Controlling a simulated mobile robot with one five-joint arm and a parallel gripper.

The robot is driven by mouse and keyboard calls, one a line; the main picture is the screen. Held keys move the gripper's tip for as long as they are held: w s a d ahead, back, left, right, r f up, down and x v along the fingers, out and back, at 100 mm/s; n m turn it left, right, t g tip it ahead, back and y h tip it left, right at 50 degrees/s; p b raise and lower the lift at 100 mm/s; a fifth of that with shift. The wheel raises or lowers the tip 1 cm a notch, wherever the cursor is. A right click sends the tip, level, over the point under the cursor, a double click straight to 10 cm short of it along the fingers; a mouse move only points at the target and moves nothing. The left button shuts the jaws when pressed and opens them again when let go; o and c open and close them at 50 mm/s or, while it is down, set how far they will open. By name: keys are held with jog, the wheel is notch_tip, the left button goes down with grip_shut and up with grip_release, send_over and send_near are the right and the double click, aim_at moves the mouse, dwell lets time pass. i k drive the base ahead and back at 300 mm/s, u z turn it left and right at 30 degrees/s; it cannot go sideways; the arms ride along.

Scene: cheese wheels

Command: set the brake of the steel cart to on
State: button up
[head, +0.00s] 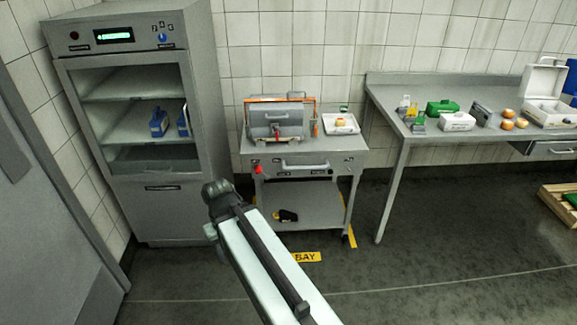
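The steel cart (354,143) stands against the tiled wall, left of the steel table. It has a drawer with a bar handle on its front and a lower shelf. A small red knob (258,169) sits at the left of the cart's front; I cannot tell whether it is the brake or how it is set. My arm reaches up from the bottom of the head view and ends in a dark joint left of the cart's lower shelf. I cannot make out my gripper's fingers.
A grey box with an orange frame (275,121) and a white tray (341,123) stand on the cart. A dark and yellow item (286,216) lies on its shelf. A cabinet (160,205) stands left; a table (390,84) and a pallet (556,206) are right. Floor ahead is clear.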

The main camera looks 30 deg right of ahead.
aim_at(257, 168)
jog(key=z, duration=0.6)
jog(key=k, duration=0.5)
jog(key=z, duration=0.75)
jog(key=i, duration=1.1)
jog(key=u, duration=2.35)
